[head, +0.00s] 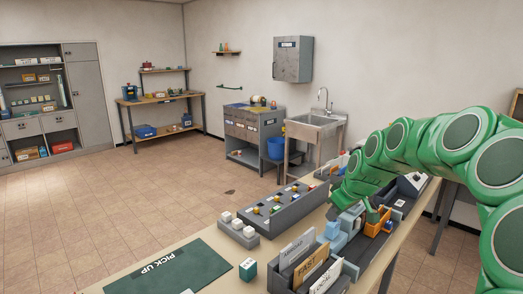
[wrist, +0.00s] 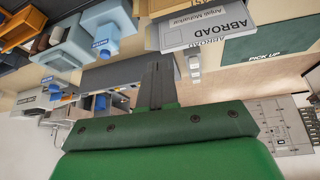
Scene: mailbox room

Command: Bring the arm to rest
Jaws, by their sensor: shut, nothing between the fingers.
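My gripper (wrist: 157,82) shows in the wrist view with its dark fingers together and nothing between them. In the head view my green arm (head: 396,135) reaches in from the right and bends down over the workbench (head: 215,240). Its end is low among the bins on the bench, and the fingertips are hard to make out there.
A card holder with an ABROAD card (head: 298,247) and a FAST card (head: 308,268) stands at the bench front. A grey tray of small parts (head: 290,208), white-topped blocks (head: 238,229) and a green PICK UP mat (head: 160,272) lie left. Open floor (head: 120,200) lies beyond.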

